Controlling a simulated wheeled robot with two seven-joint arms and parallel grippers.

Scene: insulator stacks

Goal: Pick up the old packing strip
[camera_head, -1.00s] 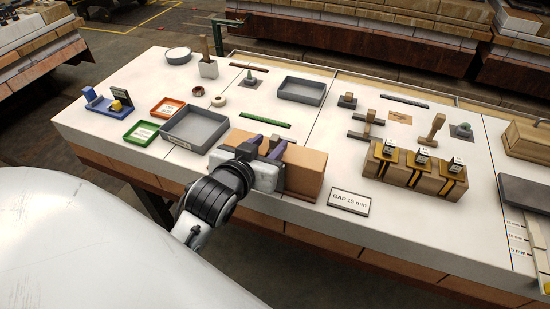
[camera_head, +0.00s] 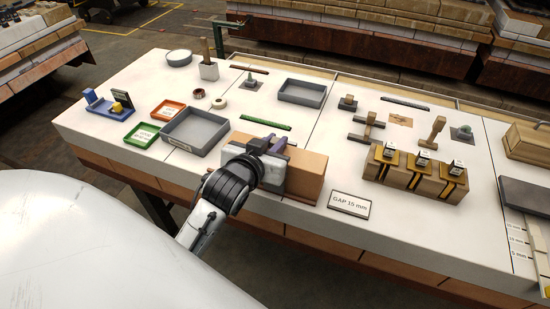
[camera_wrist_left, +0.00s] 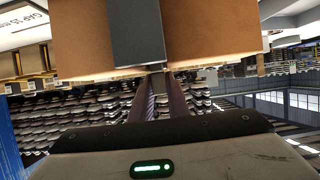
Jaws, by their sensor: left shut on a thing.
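A grey strip (camera_wrist_left: 138,35) stands between two brown blocks in the left wrist view, and I take it to be the old packing strip. The brown block pair shows in the head view (camera_head: 306,174) near the table's front edge, partly hidden by my left gripper (camera_head: 268,144). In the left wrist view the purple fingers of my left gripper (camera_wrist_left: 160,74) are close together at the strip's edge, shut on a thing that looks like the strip. The grip itself is mostly hidden. My right gripper is not in view.
A grey tray (camera_head: 195,132) stands left of the blocks, with a green tray (camera_head: 142,135) and an orange tray (camera_head: 168,109) beyond. A "GAP 15 mm" sign (camera_head: 349,205) and a block with brass clamps (camera_head: 413,172) stand to the right.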

